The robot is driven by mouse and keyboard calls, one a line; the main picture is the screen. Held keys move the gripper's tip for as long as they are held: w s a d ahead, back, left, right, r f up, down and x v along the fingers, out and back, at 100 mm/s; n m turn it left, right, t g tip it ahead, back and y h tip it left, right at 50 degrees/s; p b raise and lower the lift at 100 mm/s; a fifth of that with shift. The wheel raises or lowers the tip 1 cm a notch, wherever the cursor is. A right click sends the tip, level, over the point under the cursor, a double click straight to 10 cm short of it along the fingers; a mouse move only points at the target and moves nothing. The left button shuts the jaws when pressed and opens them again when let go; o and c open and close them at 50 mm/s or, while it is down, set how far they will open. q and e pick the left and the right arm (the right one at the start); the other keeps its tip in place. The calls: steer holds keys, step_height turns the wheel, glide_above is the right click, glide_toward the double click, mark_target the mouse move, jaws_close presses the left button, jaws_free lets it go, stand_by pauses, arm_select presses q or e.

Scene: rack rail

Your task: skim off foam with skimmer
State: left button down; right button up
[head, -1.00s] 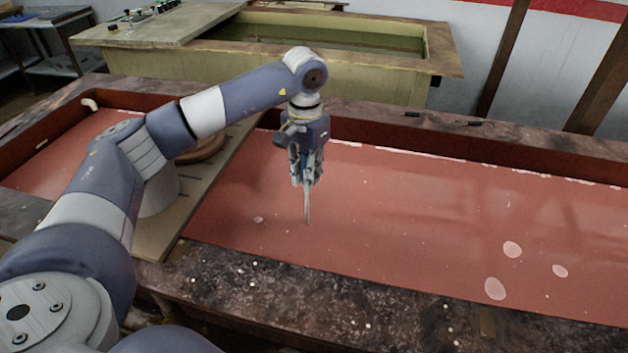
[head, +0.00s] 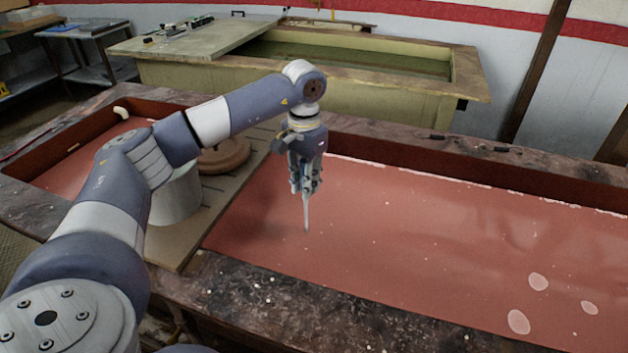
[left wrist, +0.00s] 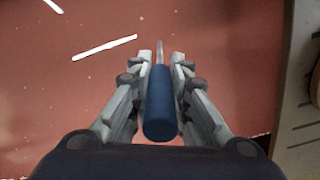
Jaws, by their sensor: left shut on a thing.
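My left gripper (head: 306,190) is shut on the blue handle (left wrist: 160,105) of the skimmer and holds it upright over the red liquid (head: 400,250) in the near vat. The skimmer's thin pale lower part (head: 307,215) points down; I cannot tell whether its tip touches the liquid. Pale foam patches (head: 538,282) float at the right of the vat, well away from the skimmer. In the left wrist view, a white foam streak (left wrist: 105,47) lies on the liquid left of the skimmer. My right gripper is not in view.
A board (head: 190,235) crosses the vat left of the gripper. A grey-white cylindrical container (head: 176,197) and a brown round object (head: 224,155) stand on it. The vat's dark rim (head: 300,300) runs along the front. A second vat (head: 300,90) stands behind.

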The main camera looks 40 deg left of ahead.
arm_select(q)
steer(key=shift+s+a+b, duration=0.2)
steer(key=shift+s+a, duration=0.6)
steer(key=shift+s, duration=0.35)
steer(key=shift+s+a+b, duration=0.2)
steer(key=shift+s+a, duration=0.55)
steer(key=shift+s, duration=0.35)
steer(key=shift+r, duration=0.15)
step_height(320, 180, up, 14)
steer(key=p, duration=1)
steer(key=shift+p, duration=0.4)
stand_by(0.7)
steer(key=shift+d, duration=0.1)
stand_by(1.1)
